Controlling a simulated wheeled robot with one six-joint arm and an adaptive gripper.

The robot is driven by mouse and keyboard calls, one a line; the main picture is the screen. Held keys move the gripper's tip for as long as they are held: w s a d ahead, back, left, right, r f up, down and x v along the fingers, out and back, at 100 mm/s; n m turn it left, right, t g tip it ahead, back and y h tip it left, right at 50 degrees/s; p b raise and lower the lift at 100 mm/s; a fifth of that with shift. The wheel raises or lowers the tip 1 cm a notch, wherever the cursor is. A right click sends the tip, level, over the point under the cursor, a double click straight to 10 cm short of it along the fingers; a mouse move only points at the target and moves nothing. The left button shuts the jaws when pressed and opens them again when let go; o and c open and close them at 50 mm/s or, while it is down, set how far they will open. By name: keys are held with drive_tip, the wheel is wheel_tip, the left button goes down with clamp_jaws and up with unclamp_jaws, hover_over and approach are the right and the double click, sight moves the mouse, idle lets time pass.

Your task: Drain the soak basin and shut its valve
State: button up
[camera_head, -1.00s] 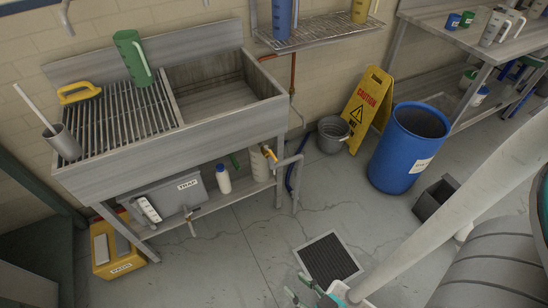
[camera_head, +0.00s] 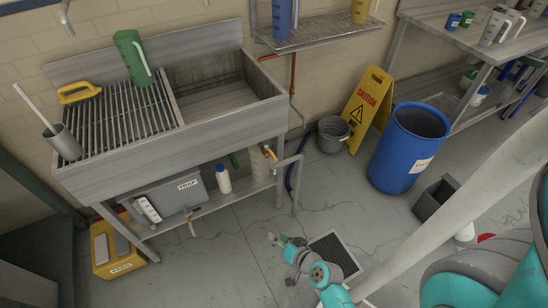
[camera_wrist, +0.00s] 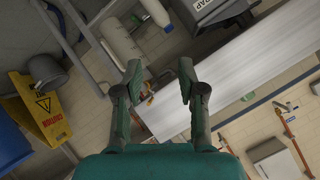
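The soak basin (camera_head: 212,82) is the open grey metal tub right of the slatted drainboard. I cannot tell whether liquid lies in it. A yellow-handled valve (camera_head: 269,153) sits on pipework below the basin's right end, beside a pale container; whether it is open or shut I cannot tell. My gripper (camera_head: 277,240) is over the floor in front of the bench, apart from the valve. In the wrist view my gripper (camera_wrist: 158,79) is open and empty, with the basin's grey front (camera_wrist: 240,75) beyond its fingers.
A box labelled TRAP (camera_head: 167,198) and a white bottle (camera_head: 223,179) stand on the lower shelf. A floor grate (camera_head: 334,256) lies beside my gripper. A grey bucket (camera_head: 332,134), yellow caution sign (camera_head: 368,106) and blue barrel (camera_head: 408,150) stand at right.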

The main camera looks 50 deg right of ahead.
drive_tip(key=w+d+r+m+t, duration=0.2)
drive_tip(key=w+d, duration=0.6)
drive_tip(key=d, duration=0.4)
drive_tip(key=t+y, duration=0.1)
drive_tip(key=t, duration=0.1)
approach(274, 156)
drive_tip(key=w, duration=0.3)
drive_tip(key=w+f, duration=0.1)
drive_tip(key=w, duration=0.2)
drive_tip(key=w+d+f, duration=0.1)
drive_tip(key=w, duration=0.2)
drive_tip(key=shift+w+f, duration=0.2)
drive_tip(key=shift+w, duration=0.2)
clamp_jaws()
